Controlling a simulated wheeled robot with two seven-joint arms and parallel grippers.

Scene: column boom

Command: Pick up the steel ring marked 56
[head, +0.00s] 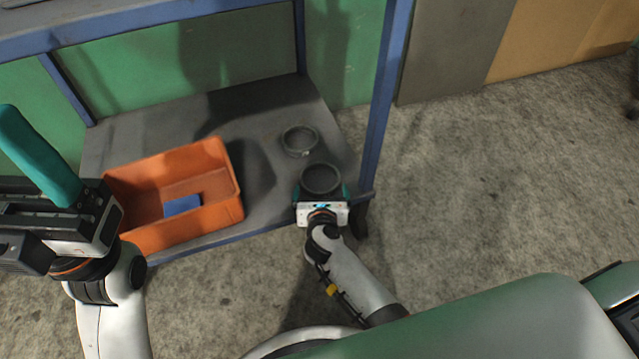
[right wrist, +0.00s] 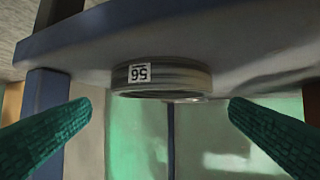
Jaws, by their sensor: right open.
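The steel ring marked 56 (head: 321,192) lies flat near the front right of the lower shelf. In the right wrist view, which is upside down, the ring (right wrist: 180,76) shows its white label reading 56. My right gripper (head: 322,188) is open at the shelf's front edge, with its teal fingers on either side of the ring. In the wrist view its fingers (right wrist: 160,106) stand wide apart, with gaps between them and the ring. My left gripper (head: 45,165) is at the left; only one teal finger shows clearly.
A second steel ring (head: 300,154) lies just behind the first. An orange crate (head: 222,214) with a blue item (head: 182,205) inside stands on the left of the shelf (head: 262,108). A blue post (head: 385,90) rises at the shelf's right. The floor to the right is clear.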

